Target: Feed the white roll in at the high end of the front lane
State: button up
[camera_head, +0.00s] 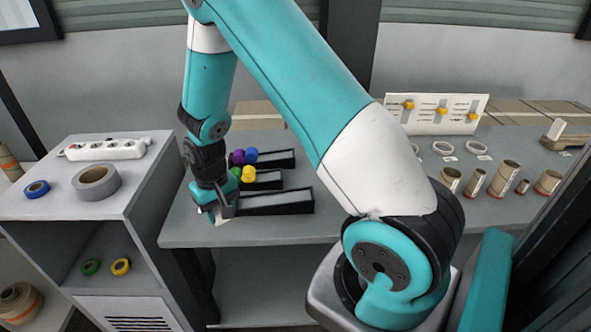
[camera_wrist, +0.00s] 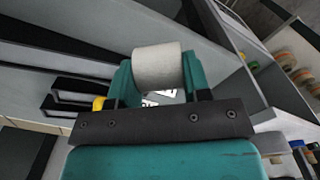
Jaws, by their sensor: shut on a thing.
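In the wrist view a white roll (camera_wrist: 158,66) is held between the two teal fingers of my gripper (camera_wrist: 156,82). In the head view my gripper (camera_head: 216,207) is at the left end of the front lane (camera_head: 272,202), a dark sloped channel near the table's front edge. The arm and fingers mostly hide the roll there, and I cannot tell whether it touches the lane. The middle lane (camera_head: 268,181) holds a yellow roll (camera_head: 249,174) and a green roll (camera_head: 236,172). The back lane (camera_head: 277,159) holds blue and purple rolls (camera_head: 238,157), all at the left ends.
A grey cabinet (camera_head: 60,210) stands left, with a grey tape roll (camera_head: 97,181), a blue tape roll (camera_head: 37,188) and a power strip (camera_head: 105,149) on top. Cardboard tubes (camera_head: 505,178) stand on the table at right, before a white slider panel (camera_head: 435,114).

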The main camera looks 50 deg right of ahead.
jog(key=s+d+r+m+p, duration=0.2)
jog(key=s+d+m, duration=0.2)
jog(key=d+m, duration=0.8)
jog(key=s+d+r+m+p, duration=0.1)
jog(key=s+d+r+m, duration=0.15)
jog(key=d+m, duration=0.9)
jog(key=shift+m, duration=0.95)
jog(key=shift+s+a+f+b, duration=0.1)
jog(key=shift+a+f+b, duration=0.2)
jog(key=shift+f+b, duration=0.45)
jog(key=shift+s+a+f+b, duration=0.1)
jog(key=shift+a+f+b, duration=0.3)
jog(key=shift+f, duration=0.6)
jog(key=shift+s+a+f+b, duration=0.1)
jog(key=shift+a+f+b, duration=0.15)
jog(key=shift+f+b, duration=0.5)
jog(key=shift+f, duration=0.25)
jog(key=shift+w+f+b, duration=0.1)
jog(key=shift+f+b, duration=0.65)
jog(key=shift+f, duration=0.4)
jog(key=o, duration=1.3)
notch_tip(320, 180, up, 9)
jog(key=p, duration=0.6)
jog(key=shift+f+p, duration=0.2)
jog(key=shift+p, duration=0.1)
